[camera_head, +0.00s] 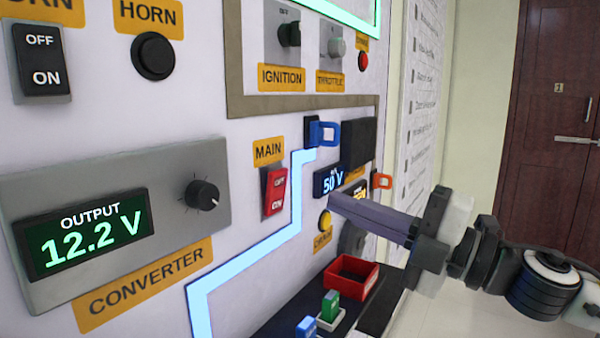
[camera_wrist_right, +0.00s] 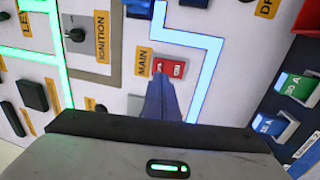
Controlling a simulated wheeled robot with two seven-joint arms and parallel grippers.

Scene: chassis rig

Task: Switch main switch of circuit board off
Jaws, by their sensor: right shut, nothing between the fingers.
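The main switch (camera_head: 275,191) is a red rocker marked OFF at the top and ON at the bottom. It sits on the white panel under the yellow MAIN label (camera_head: 268,151). I cannot tell for sure which half is pressed in. My right gripper (camera_head: 338,203) is shut and empty, its fingers reaching in from the right, to the right of the switch in the head view. In the right wrist view the fingertips (camera_wrist_right: 160,84) are close to the red switch (camera_wrist_right: 172,68) and cover a little of its edge. Contact cannot be told. My left gripper is not in view.
A blue-handled part (camera_head: 325,133) and a lit 50 V display (camera_head: 328,181) are near the switch. A lit light-blue strip (camera_head: 245,258) runs beside it. The converter box (camera_head: 120,215) reads 12.2 V. A red tray (camera_head: 351,275) stands below. A door (camera_head: 560,110) is far right.

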